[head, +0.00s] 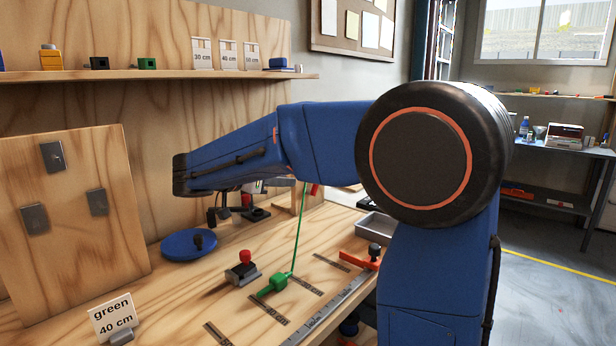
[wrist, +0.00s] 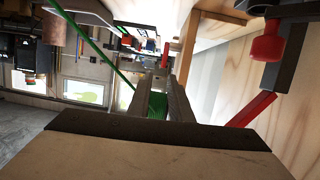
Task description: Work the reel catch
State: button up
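My gripper (wrist: 160,80) shows in the wrist view as two grey fingers with a gap between them. A green thing (wrist: 157,104) shows in the gap; I cannot tell whether they touch it. A red knob (wrist: 268,46) on a dark bracket and a slanted red bar (wrist: 250,109) are right of the fingers, apart from them. I cannot tell which part is the reel catch. In the head view my arm hides the reel area; a bit of red (head: 314,189) shows below it. A green strand (head: 298,230) runs up from a green clip (head: 276,286) on the bench.
A card (head: 114,317) reads "green 40 cm". A wooden panel (head: 70,240) stands at left.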

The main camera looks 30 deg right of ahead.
aim_at(317, 187)
jog(key=w+d+f+h, duration=0.1)
jog(key=w+d, duration=0.1)
jog(key=d, duration=0.2)
jog(key=w+d+f+t+h, duration=0.1)
jog(key=d, duration=0.4)
jog(key=w+d+f+t, duration=0.1)
jog(key=w+d, duration=0.1)
jog(key=d, duration=0.3)
jog(key=shift+w+d+f+h, duration=0.25)
jog(key=shift+w+f+h, duration=0.05)
jog(key=shift+h, duration=0.1)
jog(key=shift+c, duration=0.6)
grip_shut()
